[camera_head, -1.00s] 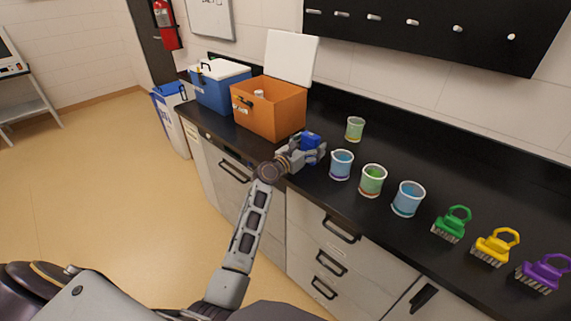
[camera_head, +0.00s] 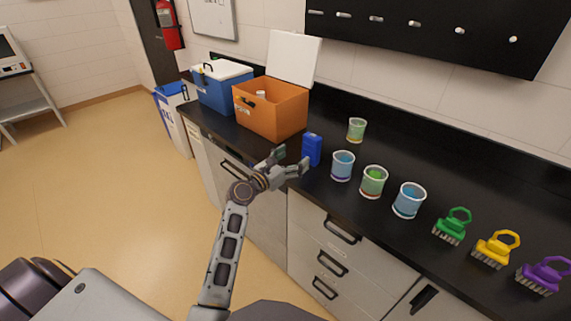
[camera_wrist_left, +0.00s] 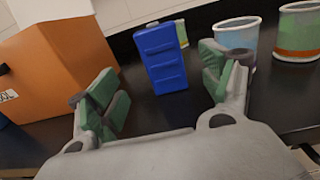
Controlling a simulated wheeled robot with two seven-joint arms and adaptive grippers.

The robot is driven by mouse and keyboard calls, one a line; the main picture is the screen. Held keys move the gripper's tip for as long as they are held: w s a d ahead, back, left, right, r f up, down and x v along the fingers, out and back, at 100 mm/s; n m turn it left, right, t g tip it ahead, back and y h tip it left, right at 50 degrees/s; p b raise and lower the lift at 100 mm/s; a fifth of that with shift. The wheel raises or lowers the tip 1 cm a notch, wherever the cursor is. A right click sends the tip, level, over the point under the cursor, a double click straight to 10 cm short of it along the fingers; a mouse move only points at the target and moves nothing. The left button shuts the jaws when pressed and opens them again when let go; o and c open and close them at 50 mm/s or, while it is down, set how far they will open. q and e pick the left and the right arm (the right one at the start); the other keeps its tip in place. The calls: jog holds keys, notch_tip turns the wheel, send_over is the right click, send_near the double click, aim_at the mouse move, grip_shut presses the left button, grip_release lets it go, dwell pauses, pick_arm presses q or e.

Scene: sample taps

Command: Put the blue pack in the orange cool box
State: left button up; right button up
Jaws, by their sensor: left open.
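The blue pack (camera_head: 312,149) stands upright on the black counter, to the right of the orange cool box. It also shows in the left wrist view (camera_wrist_left: 161,58), between and beyond my fingertips. The orange cool box (camera_head: 270,108) has its white lid (camera_head: 293,59) raised, and a small white item shows inside it. In the left wrist view the box (camera_wrist_left: 60,68) is at the left. My left gripper (camera_head: 291,160) is open and empty, just in front of the pack and apart from it. My right gripper is not in view.
A blue cool box (camera_head: 222,88) with a closed white lid stands left of the orange one. Several cups stand close to the right of the pack, the nearest a blue cup (camera_head: 342,165). Brushes lie farther right. Drawer fronts are below the counter edge.

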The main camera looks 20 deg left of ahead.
pick_arm(q)
jog(key=shift+v, duration=0.9)
jog(key=shift+s+a, duration=0.1)
jog(key=shift+s, duration=0.25)
jog(key=shift+s+a, duration=0.15)
jog(key=shift+s, duration=0.3)
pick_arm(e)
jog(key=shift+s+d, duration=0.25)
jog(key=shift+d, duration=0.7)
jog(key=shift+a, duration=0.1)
